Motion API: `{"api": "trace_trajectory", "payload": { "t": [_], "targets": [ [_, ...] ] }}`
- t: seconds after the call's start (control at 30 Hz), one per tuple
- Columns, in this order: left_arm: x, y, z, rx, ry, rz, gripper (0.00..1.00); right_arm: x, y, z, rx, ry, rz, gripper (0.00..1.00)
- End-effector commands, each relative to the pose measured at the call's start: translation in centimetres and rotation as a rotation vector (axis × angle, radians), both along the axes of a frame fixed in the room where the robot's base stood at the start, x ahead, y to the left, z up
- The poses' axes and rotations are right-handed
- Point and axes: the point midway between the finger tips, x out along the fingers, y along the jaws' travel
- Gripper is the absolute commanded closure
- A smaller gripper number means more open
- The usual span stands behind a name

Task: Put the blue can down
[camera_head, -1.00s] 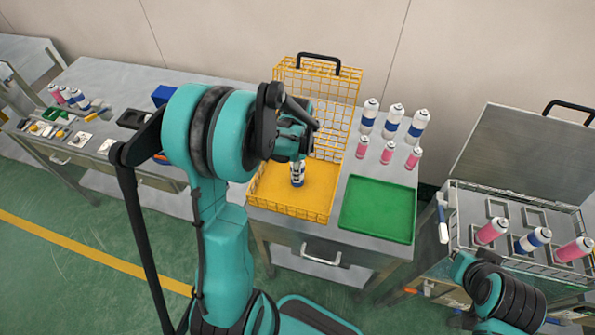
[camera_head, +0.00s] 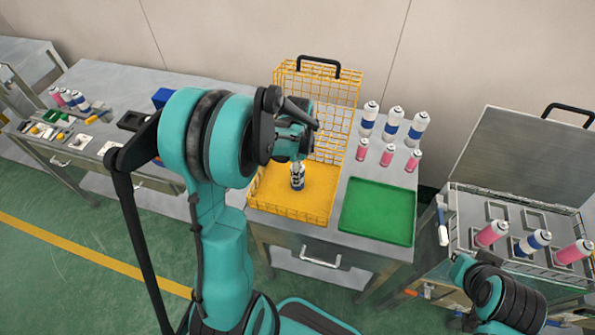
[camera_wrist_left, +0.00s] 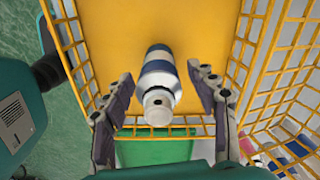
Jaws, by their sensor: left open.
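The blue can (camera_head: 298,178), white with blue bands, stands in the yellow wire basket (camera_head: 262,206) on the middle table. In the left wrist view the blue can (camera_wrist_left: 159,78) is seen from above on the basket's yellow floor (camera_wrist_left: 112,28). My left gripper (camera_wrist_left: 165,100) is open, with one finger on each side of the can and a visible gap to both. In the head view my left gripper (camera_head: 297,160) is just above the can and partly hidden by my arm. My right arm shows at the lower right; its gripper fingers are not visible.
A green tray (camera_head: 378,210) lies right of the basket. Several blue-banded and pink cans (camera_head: 388,152) stand behind it. An open-lidded crate (camera_head: 462,212) at the right holds pink and blue cans. The basket's raised wire lid (camera_head: 335,100) stands behind the can.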

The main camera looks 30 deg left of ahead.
Motion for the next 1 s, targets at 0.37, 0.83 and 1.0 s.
{"api": "trace_trajectory", "payload": {
  "t": [0.37,0.83,1.0],
  "targets": [
    [0.0,0.0,8.4,0.0,0.0,0.0,0.42,0.0,0.0,2.3,0.0,0.0,0.0,1.0],
    [-3.0,-3.4,14.1,0.007,-0.147,0.261,0.42,0.0,0.0,2.7,0.0,0.0,0.0,1.0],
    [-6.5,-6.6,16.5,-0.056,-0.319,0.569,0.42,0.0,0.0,2.7,0.0,0.0,0.0,1.0]
  ]
}}
